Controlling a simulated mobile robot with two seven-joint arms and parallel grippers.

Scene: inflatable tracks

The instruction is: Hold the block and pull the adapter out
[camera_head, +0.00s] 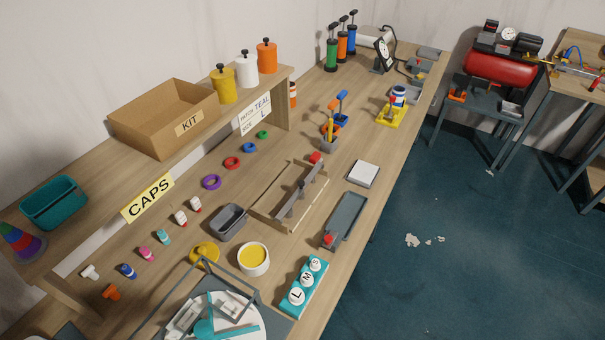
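A teal block (315,289) lies near the front edge of the bench, at the bottom middle of the head view. Several round white pieces sit in a row along its top. The nearest is marked L (297,296), the middle one M (306,279) and the farthest S (315,264). They look like adapters seated in the block. Neither of my grippers shows in this view, and nothing touches the block.
Left of the block are a white bowl with yellow contents (253,260) and a grey frame over a white round item (232,310). Behind lie a grey tray (346,218) and a wooden tray (270,210). The floor (450,260) is right of the bench.

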